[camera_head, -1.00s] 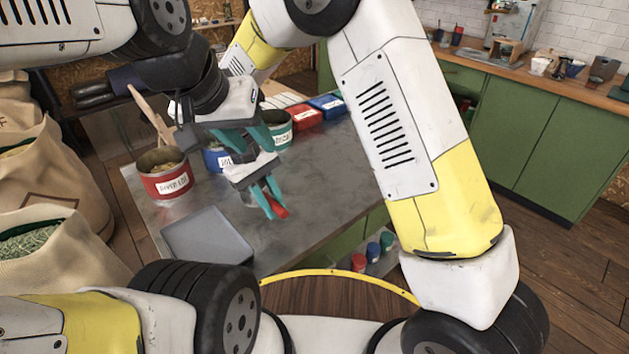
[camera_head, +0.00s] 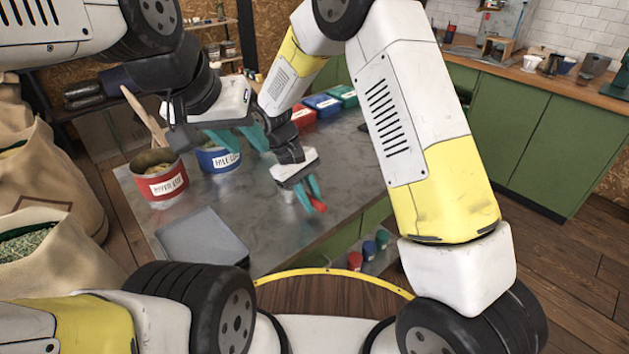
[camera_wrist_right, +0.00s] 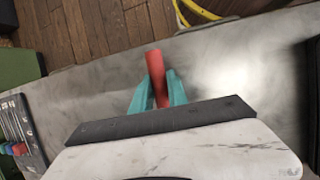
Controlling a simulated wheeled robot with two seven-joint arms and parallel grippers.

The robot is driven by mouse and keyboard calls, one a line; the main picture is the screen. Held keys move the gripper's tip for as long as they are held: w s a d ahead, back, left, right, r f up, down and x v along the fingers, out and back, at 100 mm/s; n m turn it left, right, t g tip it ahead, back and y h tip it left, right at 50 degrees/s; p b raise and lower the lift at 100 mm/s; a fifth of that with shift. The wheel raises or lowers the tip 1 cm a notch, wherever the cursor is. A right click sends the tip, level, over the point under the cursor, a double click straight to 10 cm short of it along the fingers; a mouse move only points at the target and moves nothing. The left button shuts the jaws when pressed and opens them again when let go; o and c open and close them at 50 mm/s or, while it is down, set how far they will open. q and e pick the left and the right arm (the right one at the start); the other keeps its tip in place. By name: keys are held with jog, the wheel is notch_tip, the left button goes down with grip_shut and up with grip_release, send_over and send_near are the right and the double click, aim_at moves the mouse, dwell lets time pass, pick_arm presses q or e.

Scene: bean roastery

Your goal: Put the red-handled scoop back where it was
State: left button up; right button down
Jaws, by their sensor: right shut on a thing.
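The red-handled scoop (camera_head: 318,206) is in my right gripper (camera_head: 308,193). In the right wrist view its red handle (camera_wrist_right: 155,65) stands out between the two teal fingers (camera_wrist_right: 156,92), which are shut on it. The rest of the scoop is hidden. The gripper is above the grey metal table (camera_head: 280,235), near its front edge. My left gripper (camera_head: 245,143) has its teal fingers spread and looks empty, above and behind the blue pail.
A red pail (camera_head: 165,184) and blue pail (camera_head: 215,160) stand at left, with a grey tray (camera_head: 203,240) in front. Red (camera_head: 302,118), blue (camera_head: 323,106) and green bins stand behind. A dark rack (camera_wrist_right: 22,130) with coloured ends shows in the wrist view. The middle tabletop is clear.

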jog(key=c, duration=1.3)
grip_release()
jog(key=shift+f, duration=0.1)
jog(key=v, duration=1.2)
jog(key=s+d+r+m+t+y, duration=0.1)
jog(key=d+r+m+y, duration=0.15)
jog(key=d+r, duration=0.5)
jog(key=s+d+r+m+t+y, duration=0.2)
jog(key=s+d+r+t, duration=0.1)
jog(key=s+d, duration=0.4)
jog(key=s+d+r+m+t+y, duration=0.2)
jog(key=s+d+r, duration=0.3)
jog(key=s+d, duration=0.3)
jog(key=shift+s+d+m+t, duration=0.3)
jog(key=shift+d+m+t, duration=0.15)
jog(key=shift+m+t, duration=0.45)
